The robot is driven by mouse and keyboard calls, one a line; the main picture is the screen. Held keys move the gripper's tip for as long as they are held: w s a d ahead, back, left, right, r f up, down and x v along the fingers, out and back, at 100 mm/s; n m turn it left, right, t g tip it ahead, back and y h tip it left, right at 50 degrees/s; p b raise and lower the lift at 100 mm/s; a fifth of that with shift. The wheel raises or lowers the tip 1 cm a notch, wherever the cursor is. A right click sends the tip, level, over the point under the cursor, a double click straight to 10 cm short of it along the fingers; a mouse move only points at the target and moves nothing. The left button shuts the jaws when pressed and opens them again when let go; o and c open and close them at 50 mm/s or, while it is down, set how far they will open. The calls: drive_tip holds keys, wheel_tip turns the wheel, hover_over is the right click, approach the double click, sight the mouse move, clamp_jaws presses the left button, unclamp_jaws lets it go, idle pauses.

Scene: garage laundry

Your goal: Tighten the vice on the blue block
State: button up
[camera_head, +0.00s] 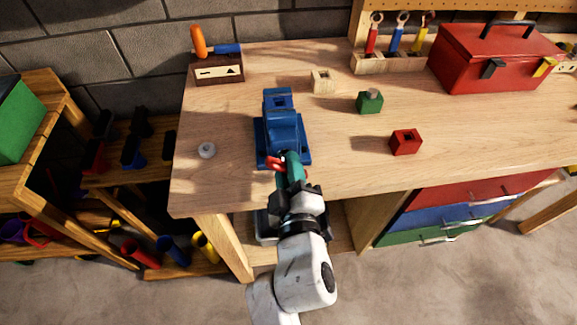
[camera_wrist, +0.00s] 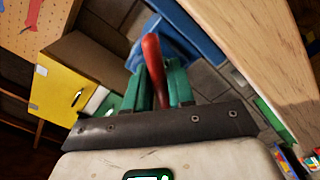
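The blue vice (camera_head: 284,138) stands near the front edge of the wooden workbench. A blue block (camera_head: 278,98) with a square hole shows at its far end; I cannot tell how tightly the jaws meet it. The vice's red handle (camera_head: 273,163) is at the near end, and it shows in the wrist view (camera_wrist: 152,62) between two teal fingers. My gripper (camera_head: 288,164) reaches from the front, its fingers close against both sides of the handle (camera_wrist: 158,88). The blue vice body (camera_wrist: 185,35) is behind, partly hidden.
On the bench stand a wooden block (camera_head: 322,81), a green block (camera_head: 369,104), a red block (camera_head: 405,142), a white round knob (camera_head: 207,150) and a red toolbox (camera_head: 497,57). Drawers (camera_head: 450,215) are below at right. A shelf (camera_head: 55,110) stands at left.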

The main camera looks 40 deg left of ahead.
clamp_jaws()
drive_tip(key=shift+f+m+b, duration=0.15)
drive_tip(key=shift+m+b, duration=0.35)
drive_tip(key=shift+m, duration=0.6)
idle(0.3)
drive_tip(key=o, duration=0.5)
unclamp_jaws()
drive_tip(key=v, duration=1.1)
drive_tip(key=shift+b, duration=0.45)
